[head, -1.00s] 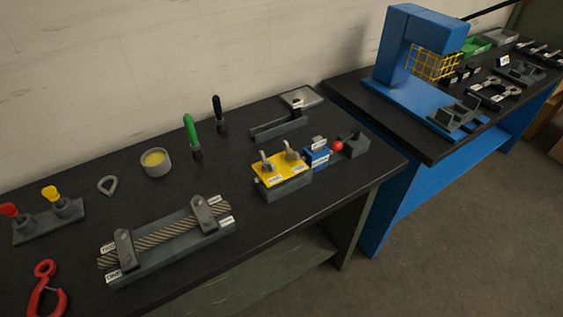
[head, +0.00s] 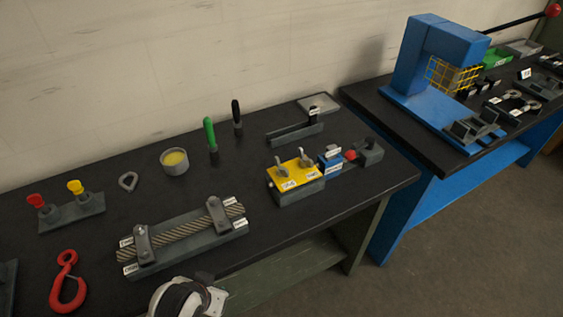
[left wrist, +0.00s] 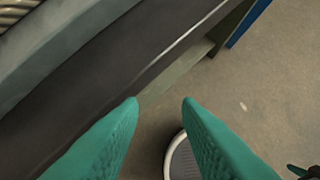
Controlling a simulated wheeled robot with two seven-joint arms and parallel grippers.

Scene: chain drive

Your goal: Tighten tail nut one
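A wire rope (head: 175,233) lies along a grey block (head: 190,252) on the near bench. Two grey clamps cross the rope, a left clamp (head: 143,245) and a right clamp (head: 216,215). Small white labels sit beside the clamps; I cannot read them well enough to pick out tail nut one. In the left wrist view my left gripper (left wrist: 161,102) is open and empty, its teal fingers apart beyond the bench's front edge. A piece of rope (left wrist: 15,12) shows at that view's top left corner. My left gripper's fingers are not seen in the head view.
On the black bench (head: 330,205) are a red hook (head: 68,283), a yellow-topped block (head: 297,175), green (head: 211,135) and black (head: 237,118) handled tools, and a cup (head: 174,161). A blue press (head: 425,55) stands on the far-right bench. Floor is clear in front.

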